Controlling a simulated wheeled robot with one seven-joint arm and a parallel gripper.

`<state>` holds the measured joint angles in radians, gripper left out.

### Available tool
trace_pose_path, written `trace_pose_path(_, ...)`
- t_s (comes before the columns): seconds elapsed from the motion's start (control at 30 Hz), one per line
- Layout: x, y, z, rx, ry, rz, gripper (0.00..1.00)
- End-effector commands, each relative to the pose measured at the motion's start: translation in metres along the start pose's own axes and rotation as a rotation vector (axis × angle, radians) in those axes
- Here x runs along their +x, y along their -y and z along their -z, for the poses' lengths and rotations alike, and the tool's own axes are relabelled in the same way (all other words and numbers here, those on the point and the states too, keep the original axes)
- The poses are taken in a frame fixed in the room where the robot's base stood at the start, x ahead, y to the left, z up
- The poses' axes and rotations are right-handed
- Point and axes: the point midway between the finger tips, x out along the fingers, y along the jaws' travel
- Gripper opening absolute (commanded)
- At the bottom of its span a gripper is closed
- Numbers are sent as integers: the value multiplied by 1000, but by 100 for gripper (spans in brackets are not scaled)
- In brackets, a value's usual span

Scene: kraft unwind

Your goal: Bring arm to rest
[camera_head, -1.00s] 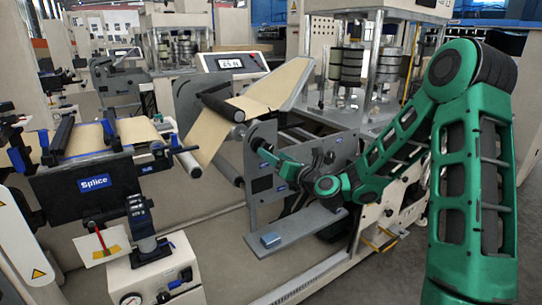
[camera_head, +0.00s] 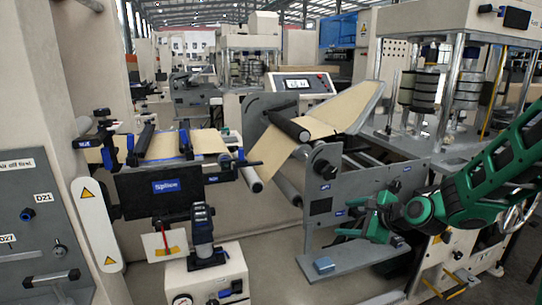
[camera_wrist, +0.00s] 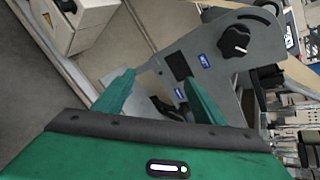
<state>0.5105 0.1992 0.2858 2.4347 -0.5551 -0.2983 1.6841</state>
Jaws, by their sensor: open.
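My gripper (camera_head: 366,214) is green and stands at the right of the head view, in front of the grey side plate of the unwind stand (camera_head: 345,190). In the wrist view my gripper (camera_wrist: 160,95) has its two fingers spread apart, with nothing between them. The grey plate with a black knob (camera_wrist: 234,41) lies beyond the fingers. My arm reaches in from the right edge of the head view.
Brown kraft web (camera_head: 290,140) runs over a black roller.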

Motion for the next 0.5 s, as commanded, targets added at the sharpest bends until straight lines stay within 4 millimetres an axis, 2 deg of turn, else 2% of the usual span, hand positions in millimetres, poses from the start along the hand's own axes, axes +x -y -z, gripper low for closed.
trace_pose_path(0.1,-38,-17,31,-315,-143,-122,64)
trace_pose_path(0.27,-105,-40,75,-659,-291,-336,64)
trace_pose_path(0.4,-176,-63,105,-885,-355,-551,64)
trace_pose_path(0.5,-229,-83,119,-1003,-353,-705,64)
